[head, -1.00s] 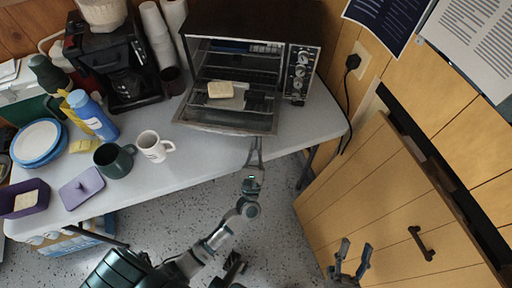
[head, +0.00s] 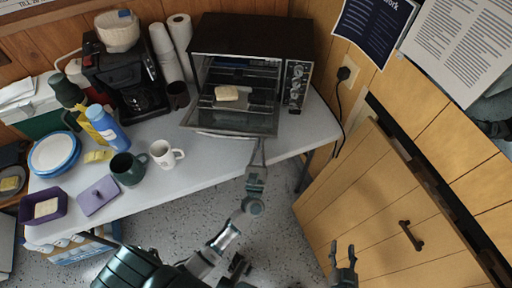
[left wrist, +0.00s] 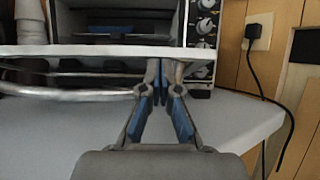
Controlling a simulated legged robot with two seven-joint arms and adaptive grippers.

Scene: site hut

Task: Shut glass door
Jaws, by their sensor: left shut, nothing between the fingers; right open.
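The toaster oven (head: 250,36) stands at the back of the table with its glass door (head: 215,121) hanging open toward me, lowered to a shallow slant. The door's edge (left wrist: 90,50) and its curved handle (left wrist: 70,95) cross the left wrist view. My left gripper (head: 261,143) is shut and empty at the right part of the door's front edge. In the left wrist view its fingertips (left wrist: 161,75) reach beneath the door's edge; I cannot tell whether they touch it. My right gripper (head: 342,246) is open and empty, low beside the wooden cabinet, away from the oven.
A slice of bread (head: 228,93) lies at the oven's opening. A white mug (head: 163,155), green mug (head: 127,169), blue bottle (head: 108,128) and coffee maker (head: 125,75) stand to the left. A wooden cabinet door (head: 375,200) slants at right. The tabletop right of the oven is clear.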

